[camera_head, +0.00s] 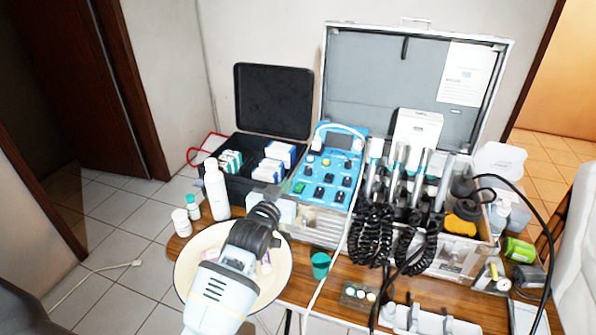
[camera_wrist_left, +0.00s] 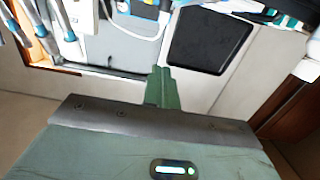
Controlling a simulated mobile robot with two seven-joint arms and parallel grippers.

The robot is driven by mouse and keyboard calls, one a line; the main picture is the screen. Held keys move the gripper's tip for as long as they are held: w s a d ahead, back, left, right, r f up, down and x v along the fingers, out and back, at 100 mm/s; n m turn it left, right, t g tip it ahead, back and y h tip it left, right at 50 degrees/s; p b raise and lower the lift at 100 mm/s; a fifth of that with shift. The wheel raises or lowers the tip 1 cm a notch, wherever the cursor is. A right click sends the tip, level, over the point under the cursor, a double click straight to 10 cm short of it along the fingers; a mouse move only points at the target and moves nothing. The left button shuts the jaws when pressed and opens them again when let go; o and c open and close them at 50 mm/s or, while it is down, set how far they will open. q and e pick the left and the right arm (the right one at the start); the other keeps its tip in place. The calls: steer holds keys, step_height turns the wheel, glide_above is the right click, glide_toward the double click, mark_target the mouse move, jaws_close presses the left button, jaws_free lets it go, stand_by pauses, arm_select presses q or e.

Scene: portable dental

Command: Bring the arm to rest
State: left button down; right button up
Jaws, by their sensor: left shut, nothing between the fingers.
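My left arm (camera_head: 222,290) reaches in from the bottom of the head view, grey-white with a dark wrist. Its gripper (camera_head: 265,212) is above the far rim of a cream basin (camera_head: 188,265) and in front of the open case. In the left wrist view the gripper fingers (camera_wrist_left: 160,84) are together, with nothing between them. My right gripper is in neither view. The arm hides part of the basin and whatever lies in its middle.
A wooden table (camera_head: 300,285) carries an open metal dental case (camera_head: 460,272) with hanging black hoses, and a black box (camera_head: 240,190) holding small cartons. A white bottle (camera_head: 216,188) stands left of the gripper. A green cup (camera_head: 320,265) is to its right.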

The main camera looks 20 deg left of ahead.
arm_select(q)
steer(key=s+a+f+g, duration=0.1)
steer(key=s+f+g, duration=0.3)
steer(key=s+f, duration=0.65)
steer(key=s+f+g, duration=0.4)
steer(key=s+f, duration=0.3)
steer(key=s, duration=0.6)
steer(key=s+m+g, duration=0.2)
steer(key=s+g, duration=0.6)
steer(key=s, duration=1.8)
steer(key=w+d+f+t, duration=0.1)
steer(key=w+f+t, duration=0.2)
steer(key=f+t, duration=0.1)
steer(key=w+d+f+t+h, duration=0.1)
steer(key=w+f+t, duration=0.2)
steer(key=f, duration=0.3)
steer(key=shift+d+f+t, duration=0.25)
steer(key=shift+d+t, duration=0.05)
steer(key=shift+t, duration=0.1)
